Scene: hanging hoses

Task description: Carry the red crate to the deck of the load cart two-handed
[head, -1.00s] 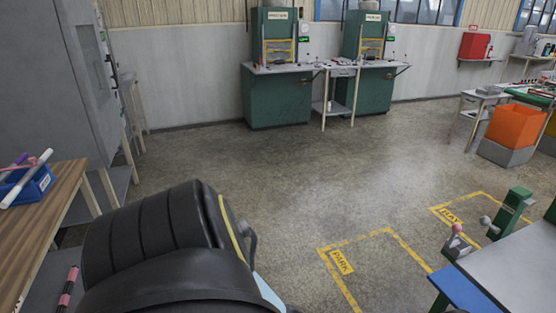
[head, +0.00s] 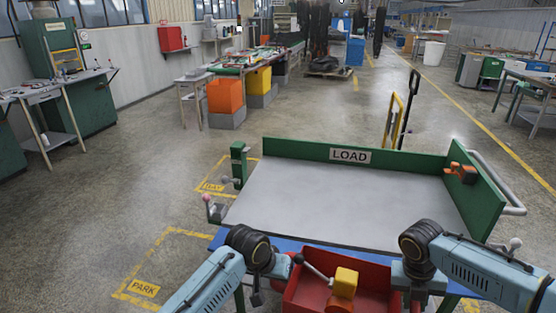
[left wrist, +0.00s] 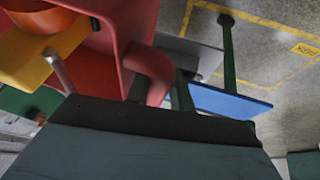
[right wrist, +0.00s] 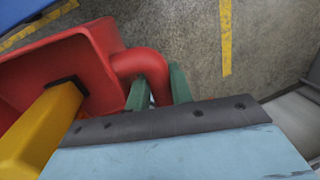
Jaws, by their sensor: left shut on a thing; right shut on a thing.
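The red crate (head: 375,278) is at the bottom of the head view, between my two arms, just on the near side of the load cart. It holds a yellow block-like part (head: 346,280) and a tool with a pale handle. The load cart's grey deck (head: 330,200) is bare, with a green LOAD wall behind it. My left gripper (left wrist: 180,95) is shut on a red crate handle (left wrist: 150,68). My right gripper (right wrist: 158,88) is shut on the opposite handle (right wrist: 143,62). The crate's underside is hidden.
A green post (head: 238,163) stands at the deck's left corner. A green side wall (head: 476,195) with an orange fitting (head: 460,173) closes the right side. An orange bin (head: 226,96) stands farther back.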

